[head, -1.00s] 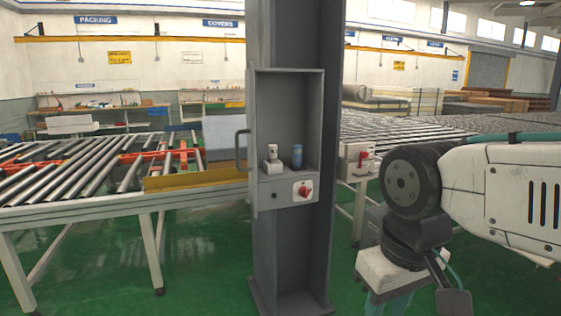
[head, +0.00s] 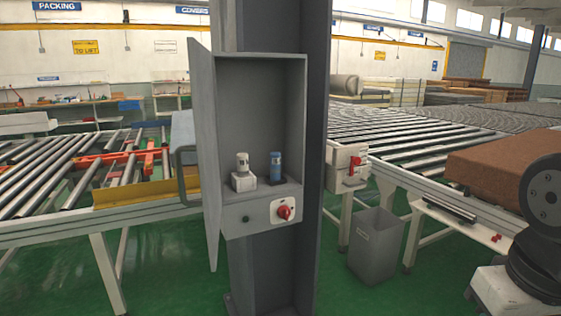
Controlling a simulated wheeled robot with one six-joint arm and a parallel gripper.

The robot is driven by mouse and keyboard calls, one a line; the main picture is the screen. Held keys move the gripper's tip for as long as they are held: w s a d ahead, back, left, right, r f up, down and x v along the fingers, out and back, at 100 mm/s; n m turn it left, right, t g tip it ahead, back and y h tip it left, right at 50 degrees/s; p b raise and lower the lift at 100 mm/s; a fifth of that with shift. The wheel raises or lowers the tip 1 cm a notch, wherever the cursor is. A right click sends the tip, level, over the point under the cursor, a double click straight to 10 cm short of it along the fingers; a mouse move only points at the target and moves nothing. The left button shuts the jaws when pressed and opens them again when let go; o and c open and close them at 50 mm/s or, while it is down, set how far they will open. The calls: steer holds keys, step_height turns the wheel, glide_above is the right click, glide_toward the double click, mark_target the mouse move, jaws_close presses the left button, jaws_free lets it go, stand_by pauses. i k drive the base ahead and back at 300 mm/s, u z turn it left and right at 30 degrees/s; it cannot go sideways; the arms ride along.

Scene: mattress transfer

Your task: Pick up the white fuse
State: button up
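The white fuse (head: 242,162) stands upright on a small white block (head: 243,182) inside an open grey cabinet (head: 256,100) on a column. A blue fuse (head: 276,166) stands just right of it on the same shelf, apart from it. The cabinet door hangs open on the left. Part of my arm shows at the right edge, well away from the cabinet. My gripper is not in the picture.
Below the shelf is a panel with a red rotary switch (head: 284,212) and a black knob (head: 245,218). Roller conveyors (head: 60,180) flank the column. A grey bin (head: 376,246) and a brown mattress-like block (head: 500,175) stand on the right. Green floor shows in front.

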mark_target(242, 159)
steer(key=u, duration=0.2)
steer(key=i, duration=0.95)
steer(key=u, duration=1.2)
